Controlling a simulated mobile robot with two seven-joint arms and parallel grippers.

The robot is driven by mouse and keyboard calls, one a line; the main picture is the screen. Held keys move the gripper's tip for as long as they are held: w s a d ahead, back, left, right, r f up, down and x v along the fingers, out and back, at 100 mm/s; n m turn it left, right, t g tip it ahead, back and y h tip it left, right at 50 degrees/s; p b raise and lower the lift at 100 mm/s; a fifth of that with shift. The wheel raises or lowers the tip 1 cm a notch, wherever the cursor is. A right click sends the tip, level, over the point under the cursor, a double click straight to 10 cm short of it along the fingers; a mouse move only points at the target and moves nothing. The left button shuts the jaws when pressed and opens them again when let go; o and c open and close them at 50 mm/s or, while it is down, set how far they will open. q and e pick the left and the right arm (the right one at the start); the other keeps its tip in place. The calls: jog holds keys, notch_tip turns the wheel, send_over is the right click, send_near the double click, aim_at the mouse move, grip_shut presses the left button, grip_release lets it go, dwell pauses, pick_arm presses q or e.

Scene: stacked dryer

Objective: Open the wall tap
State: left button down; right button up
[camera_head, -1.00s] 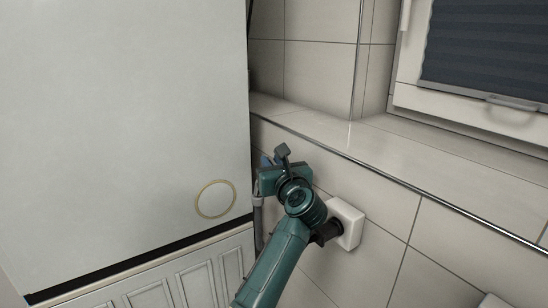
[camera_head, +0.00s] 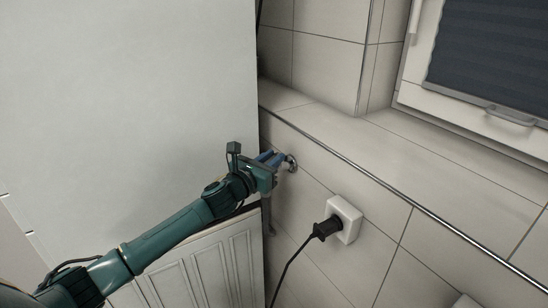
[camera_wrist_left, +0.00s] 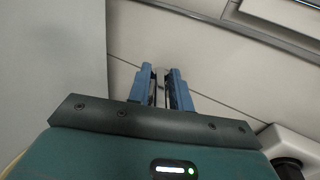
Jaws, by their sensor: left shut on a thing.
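The wall tap (camera_head: 291,162) shows in the head view as a small round metal fitting on the tiled wall, just right of the big white appliance. My left gripper (camera_head: 273,158) reaches it from the left, its blue fingers shut on the tap. In the left wrist view the fingers (camera_wrist_left: 160,90) stand a little apart with a pale metal part of the tap (camera_wrist_left: 160,74) between them. The fingers hide most of the tap, so I cannot tell how its handle is turned. My right gripper is in neither view.
The white appliance (camera_head: 120,90) stands close on the left, above a ribbed white panel (camera_head: 215,265). A white socket (camera_head: 347,215) with a black plug (camera_head: 326,228) and cable is below right of the tap. A tiled ledge (camera_head: 400,160) with a metal edge runs above.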

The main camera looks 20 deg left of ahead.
pick_arm(q)
jog(key=shift+w+a+m+g+h, duration=0.15)
jog(key=shift+m+g+h, duration=0.35)
jog(key=shift+m+h, duration=0.4)
jog(key=shift+a+m+g+h, duration=0.2)
jog(key=shift+m+g+h, duration=0.35)
jog(key=shift+h, duration=0.6)
jog(key=shift+w+a+m+g+h, duration=0.15)
jog(key=shift+m+g+h, duration=0.3)
jog(key=shift+m+h, duration=0.45)
jog(key=shift+h, duration=0.45)
jog(key=c, duration=1.5)
grip_release()
jog(key=shift+r+b+v, duration=0.2)
jog(key=shift+b+v, duration=1.35)
jog(key=shift+v, duration=5.05)
